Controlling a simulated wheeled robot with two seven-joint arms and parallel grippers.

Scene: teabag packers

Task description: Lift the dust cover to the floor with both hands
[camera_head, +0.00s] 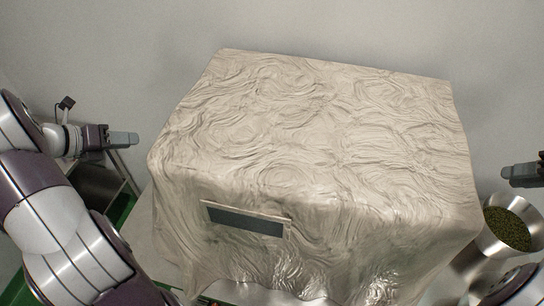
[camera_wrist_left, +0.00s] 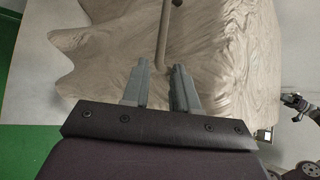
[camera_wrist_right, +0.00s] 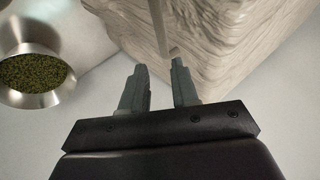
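The dust cover (camera_head: 310,150) is a beige, wrinkled sheet draped over a boxy shape in the middle of the head view. It also shows in the left wrist view (camera_wrist_left: 225,50) and the right wrist view (camera_wrist_right: 225,40). My left gripper (camera_head: 136,138) is beside its left side; my right gripper (camera_head: 506,172) is beyond its right side. In the left wrist view a bent, beige rod (camera_wrist_left: 163,40) shows ahead of the open fingers (camera_wrist_left: 158,66). In the right wrist view a similar rod (camera_wrist_right: 158,25) shows ahead of the open fingers (camera_wrist_right: 160,66). Neither gripper visibly holds the cover.
A metal funnel (camera_head: 480,245) holding green granules stands at the right. A dark panel in a pale frame (camera_head: 245,220) shows at the cover's front. A green surface (camera_wrist_left: 22,85) lies at the left. A pale wall stands behind the cover.

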